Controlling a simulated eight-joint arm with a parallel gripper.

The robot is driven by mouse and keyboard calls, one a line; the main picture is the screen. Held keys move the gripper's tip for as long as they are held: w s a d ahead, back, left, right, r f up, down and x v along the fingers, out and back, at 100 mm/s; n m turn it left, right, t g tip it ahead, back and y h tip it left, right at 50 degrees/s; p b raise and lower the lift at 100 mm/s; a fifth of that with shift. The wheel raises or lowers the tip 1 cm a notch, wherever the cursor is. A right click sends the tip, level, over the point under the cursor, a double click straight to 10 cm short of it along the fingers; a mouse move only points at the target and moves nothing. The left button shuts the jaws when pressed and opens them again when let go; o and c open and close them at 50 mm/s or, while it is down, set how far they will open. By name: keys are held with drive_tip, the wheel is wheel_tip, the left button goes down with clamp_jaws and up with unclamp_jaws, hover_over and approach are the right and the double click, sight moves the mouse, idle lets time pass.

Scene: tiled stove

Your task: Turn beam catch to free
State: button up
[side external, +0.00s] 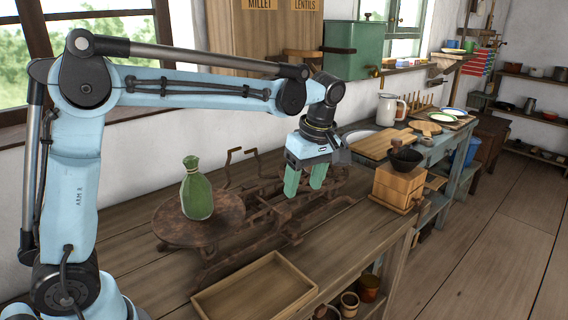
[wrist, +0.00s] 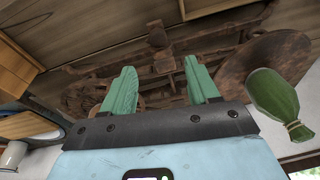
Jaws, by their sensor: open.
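A rusty brown beam scale (side external: 262,208) stands on the wooden bench, with a round plate (side external: 172,226) at its left end. A green, narrow-necked object (side external: 196,195) stands upright on that plate. I cannot clearly single out the beam catch among the dark iron parts. My gripper (side external: 305,180) points down over the right part of the scale, its green fingers apart and nothing between them. In the wrist view, the gripper (wrist: 160,72) has the scale's ironwork (wrist: 158,62) beyond and between its fingertips. The green object (wrist: 278,100) is to the right there. Contact with the scale cannot be told.
An empty shallow wooden tray (side external: 255,290) lies in front of the scale. A wooden grinder box with a dark bowl (side external: 398,186) stands to the right. A green metal tank (side external: 353,50) is behind. Bare bench (side external: 125,265) shows at the left.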

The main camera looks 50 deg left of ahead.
sight(295, 224)
drive_tip(key=f, duration=0.3)
drive_tip(key=a+f+n+y, duration=0.1)
drive_tip(key=f, duration=0.3)
drive_tip(key=a+f+n+y, duration=0.1)
drive_tip(key=f, duration=0.3)
drive_tip(key=shift+f, duration=0.2)
drive_tip(key=shift+c, duration=0.2)
